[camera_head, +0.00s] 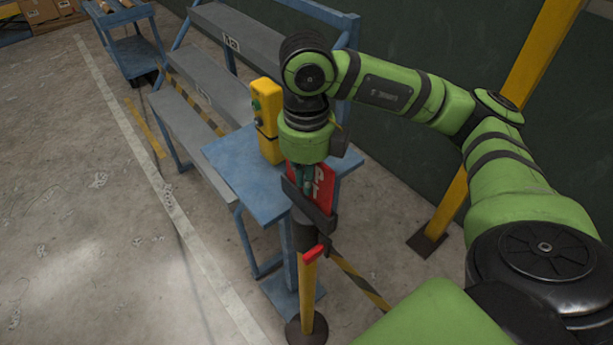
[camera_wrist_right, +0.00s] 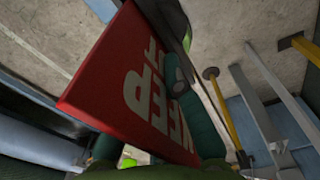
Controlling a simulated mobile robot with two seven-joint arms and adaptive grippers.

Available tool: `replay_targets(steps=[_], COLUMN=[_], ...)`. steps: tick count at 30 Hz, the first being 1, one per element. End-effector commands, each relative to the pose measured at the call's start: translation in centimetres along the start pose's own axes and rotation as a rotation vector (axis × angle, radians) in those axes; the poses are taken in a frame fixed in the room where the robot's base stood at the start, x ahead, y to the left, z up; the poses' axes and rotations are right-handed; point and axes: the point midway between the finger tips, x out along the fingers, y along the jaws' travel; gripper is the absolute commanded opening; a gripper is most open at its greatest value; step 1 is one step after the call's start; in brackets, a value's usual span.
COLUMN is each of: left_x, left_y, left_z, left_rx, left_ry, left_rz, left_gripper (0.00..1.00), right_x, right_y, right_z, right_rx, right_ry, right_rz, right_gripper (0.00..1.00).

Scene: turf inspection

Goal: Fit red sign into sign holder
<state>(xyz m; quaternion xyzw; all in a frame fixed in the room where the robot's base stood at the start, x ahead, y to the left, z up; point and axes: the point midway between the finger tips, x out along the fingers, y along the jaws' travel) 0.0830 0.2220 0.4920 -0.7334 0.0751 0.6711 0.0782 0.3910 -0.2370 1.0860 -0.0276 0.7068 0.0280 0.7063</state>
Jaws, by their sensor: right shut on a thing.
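The red sign (camera_head: 325,186) with white lettering is in the right gripper (camera_head: 306,178), which is shut on it. The sign also shows large in the right wrist view (camera_wrist_right: 105,78), with parts of the words KEEP OUT readable. The sign holder (camera_head: 318,216) is a dark bracket on top of a yellow post. In the head view the sign's lower edge is hidden behind the bracket's front, so I cannot tell how deep it sits. My left gripper is not in view.
A blue table (camera_head: 238,165) stands just behind the holder, with a yellow box (camera_head: 267,120) on it. Grey stepped benches (camera_head: 200,115) run behind to the left. A yellow pillar (camera_head: 500,110) stands at the right. The concrete floor at left is clear.

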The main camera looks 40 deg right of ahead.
Motion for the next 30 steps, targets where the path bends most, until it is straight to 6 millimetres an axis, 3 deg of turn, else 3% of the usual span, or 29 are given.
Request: replay_targets(steps=[4,5,6,20,25,30], left_x=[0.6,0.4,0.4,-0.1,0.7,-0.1], left_y=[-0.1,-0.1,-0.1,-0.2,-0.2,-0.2], left_z=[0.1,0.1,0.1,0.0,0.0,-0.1], left_rx=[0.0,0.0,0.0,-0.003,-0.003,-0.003], left_ry=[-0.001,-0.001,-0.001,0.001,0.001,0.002], left_rz=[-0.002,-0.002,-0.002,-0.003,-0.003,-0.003], left_gripper=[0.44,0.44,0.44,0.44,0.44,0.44], right_x=[0.5,0.3,0.3,-0.5,-3.5,-6.9], right_y=[0.0,0.0,0.0,0.0,0.0,-0.1], right_z=[0.0,0.0,0.0,0.1,0.1,0.1], right_rx=[0.0,0.0,0.0,0.0,0.0,0.003], right_ry=[-0.001,-0.001,0.0,-0.002,-0.009,-0.008], right_rz=[0.0,0.0,0.0,0.001,0.001,-0.001], right_gripper=[0.0,0.23,0.34,0.34,0.34,0.34])
